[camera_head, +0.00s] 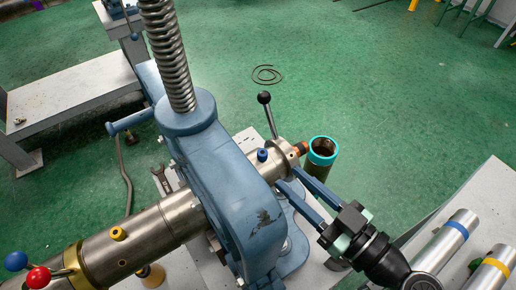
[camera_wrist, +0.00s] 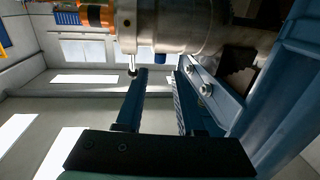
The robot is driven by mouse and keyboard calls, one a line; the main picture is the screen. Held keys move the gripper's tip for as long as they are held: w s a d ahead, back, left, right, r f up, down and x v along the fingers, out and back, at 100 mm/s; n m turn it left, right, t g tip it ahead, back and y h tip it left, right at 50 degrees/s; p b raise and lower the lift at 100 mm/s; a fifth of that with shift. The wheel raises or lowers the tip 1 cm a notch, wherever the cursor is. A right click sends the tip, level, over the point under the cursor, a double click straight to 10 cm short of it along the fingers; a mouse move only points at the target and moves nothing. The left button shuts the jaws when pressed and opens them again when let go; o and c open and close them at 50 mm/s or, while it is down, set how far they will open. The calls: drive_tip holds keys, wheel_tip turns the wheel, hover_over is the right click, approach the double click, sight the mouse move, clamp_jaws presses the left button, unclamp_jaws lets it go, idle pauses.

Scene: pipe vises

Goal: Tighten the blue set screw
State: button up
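The blue set screw (camera_head: 262,155) stands up from the top of a steel pipe (camera_head: 270,166), just right of the blue vise (camera_head: 225,175). A small blue piece, apparently this screw, shows in the wrist view (camera_wrist: 160,59) at the pipe's edge, just beyond the gap between the fingertips. My gripper (camera_head: 288,179) reaches in from the lower right, its fingertips near the pipe, right of and below the screw in the picture. The two blue fingers are apart and empty, as the wrist view (camera_wrist: 162,76) also shows. Contact with the pipe cannot be told.
A black-knobbed lever (camera_head: 264,98) rises behind the pipe. A teal-rimmed cylinder (camera_head: 322,150) stands beyond the orange pipe end (camera_head: 301,148). A yellow screw (camera_head: 118,233) sits on the left pipe. Banded pipes (camera_head: 445,245) lie on a table at right. A threaded spindle (camera_head: 168,55) towers above the vise.

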sight(266, 157)
drive_tip(key=p+x, duration=0.1)
drive_tip(key=x, duration=0.7)
drive_tip(key=shift+w+a, duration=0.25)
drive_tip(key=shift+w, duration=0.05)
clamp_jaws()
